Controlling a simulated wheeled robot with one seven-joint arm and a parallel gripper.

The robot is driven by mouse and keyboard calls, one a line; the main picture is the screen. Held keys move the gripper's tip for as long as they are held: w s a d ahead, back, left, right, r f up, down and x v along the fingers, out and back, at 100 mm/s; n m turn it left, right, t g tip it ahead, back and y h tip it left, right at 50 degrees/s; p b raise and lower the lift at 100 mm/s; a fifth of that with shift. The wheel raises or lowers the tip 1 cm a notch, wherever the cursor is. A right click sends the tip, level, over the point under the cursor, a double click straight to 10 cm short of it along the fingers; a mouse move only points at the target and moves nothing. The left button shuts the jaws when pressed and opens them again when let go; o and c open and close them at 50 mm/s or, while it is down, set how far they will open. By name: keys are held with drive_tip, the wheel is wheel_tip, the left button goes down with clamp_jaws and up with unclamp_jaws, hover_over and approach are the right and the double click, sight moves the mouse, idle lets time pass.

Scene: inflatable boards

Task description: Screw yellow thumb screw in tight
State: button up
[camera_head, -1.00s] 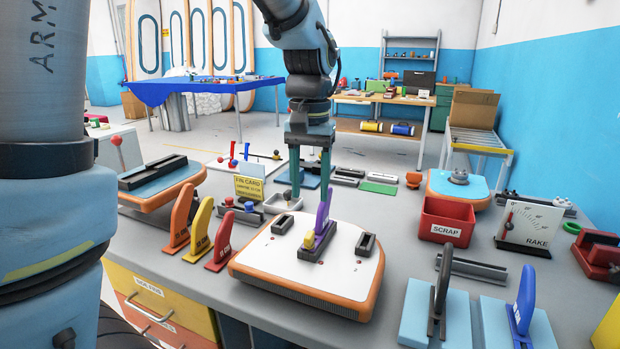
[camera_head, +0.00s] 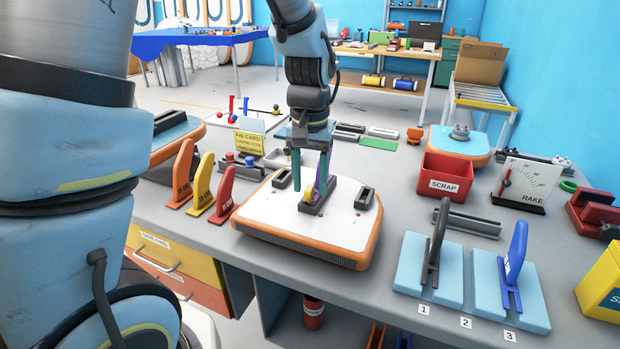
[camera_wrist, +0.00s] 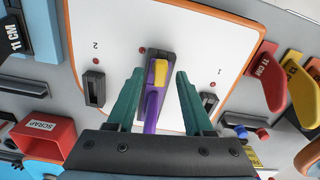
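The yellow thumb screw (camera_head: 308,194) sits at the near end of the dark centre fin box on the white, orange-edged board (camera_head: 270,216). In the wrist view the yellow screw (camera_wrist: 161,72) lies against the purple fin (camera_wrist: 152,106), which stands in the centre box (camera_wrist: 147,60). My gripper (camera_head: 309,186) points down over the board. Its two teal fingers are apart, and in the wrist view my gripper (camera_wrist: 160,82) has one finger on each side of the fin and screw, with gaps visible. It holds nothing. The screw's threads are hidden.
Two side boxes (camera_head: 283,178) (camera_head: 364,198) flank the centre one. Red, yellow and orange fins (camera_head: 202,190) stand at the left. The yellow fin card (camera_head: 249,145) stands behind. The red scrap bin (camera_head: 446,177) and a blue stand with fins (camera_head: 475,285) are at the right.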

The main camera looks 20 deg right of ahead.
clamp_jaws()
idle(0.7)
idle(0.3)
drive_tip(key=shift+o, duration=0.4)
unclamp_jaws()
